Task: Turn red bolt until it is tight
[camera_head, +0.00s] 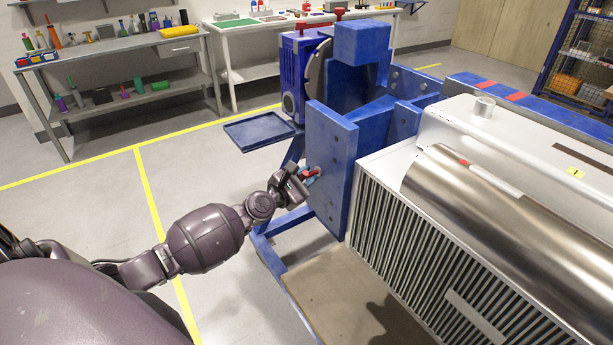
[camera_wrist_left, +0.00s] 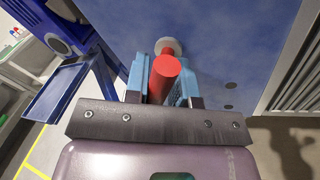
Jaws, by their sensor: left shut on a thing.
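The red bolt (camera_wrist_left: 166,78) is a red cylinder in the middle of the left wrist view, in front of a round grey disc (camera_wrist_left: 168,46) on the blue plate (camera_wrist_left: 225,45). My left gripper (camera_wrist_left: 164,88) is shut on the bolt, with a light-blue finger on each side of it. In the head view my left gripper (camera_head: 305,177) reaches the near left face of the blue plate (camera_head: 328,150), and the bolt's red end (camera_head: 324,172) shows at the fingers. The depth of the bolt in the plate cannot be told. My right gripper is not in view.
A large grey machine block with fins (camera_head: 415,255) sits right of the plate. A blue tray (camera_head: 260,131) and a blue motor housing (camera_head: 298,75) stand at the left. Benches (camera_head: 120,48) with tools line the back wall. The floor at left is clear.

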